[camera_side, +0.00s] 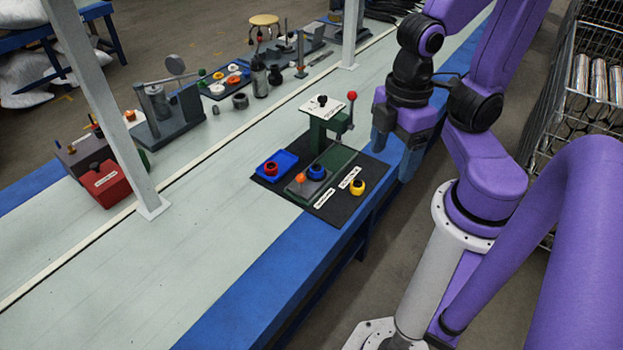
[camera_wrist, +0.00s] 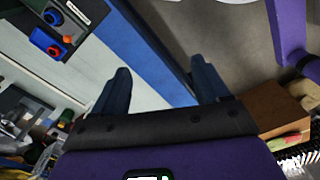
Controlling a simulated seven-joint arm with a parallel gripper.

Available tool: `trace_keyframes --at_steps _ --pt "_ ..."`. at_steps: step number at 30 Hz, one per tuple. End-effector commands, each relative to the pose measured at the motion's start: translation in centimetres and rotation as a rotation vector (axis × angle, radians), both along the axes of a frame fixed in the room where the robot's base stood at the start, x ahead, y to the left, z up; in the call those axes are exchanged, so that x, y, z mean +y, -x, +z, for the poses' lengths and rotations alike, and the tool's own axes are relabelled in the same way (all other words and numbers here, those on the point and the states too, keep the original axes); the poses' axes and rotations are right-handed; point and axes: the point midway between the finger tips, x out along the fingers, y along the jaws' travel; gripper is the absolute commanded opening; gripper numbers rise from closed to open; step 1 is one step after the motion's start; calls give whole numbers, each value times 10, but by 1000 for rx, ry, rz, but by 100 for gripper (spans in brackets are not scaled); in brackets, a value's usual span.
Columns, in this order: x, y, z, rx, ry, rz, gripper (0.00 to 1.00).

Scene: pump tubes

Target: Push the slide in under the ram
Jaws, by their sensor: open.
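The slide (camera_side: 312,186) is a grey plate with an orange knob (camera_side: 300,178) at its near end. It lies on the green base in front of the press. A blue ring-shaped part (camera_side: 317,171) sits at the slide's far end. The green press (camera_side: 322,124) stands behind with a white top, and a red-balled lever (camera_side: 351,97) at its right. The ram under its head is too small to make out. My gripper (camera_side: 395,152) is open and empty, right of the press near the table edge. The wrist view shows its spread fingers (camera_wrist: 160,70) and the orange knob (camera_wrist: 68,39) at upper left.
A white post (camera_side: 110,110) stands at left. The near-left table is clear.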

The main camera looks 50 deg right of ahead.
Motion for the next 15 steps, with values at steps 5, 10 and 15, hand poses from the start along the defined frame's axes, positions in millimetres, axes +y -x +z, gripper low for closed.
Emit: trace_keyframes --at_steps 5,10,15 --pt "0 0 0 0 0 0 75" --pt "0 0 0 2 1 -3 57" --pt "-1 -6 -7 55 27 -75 57"
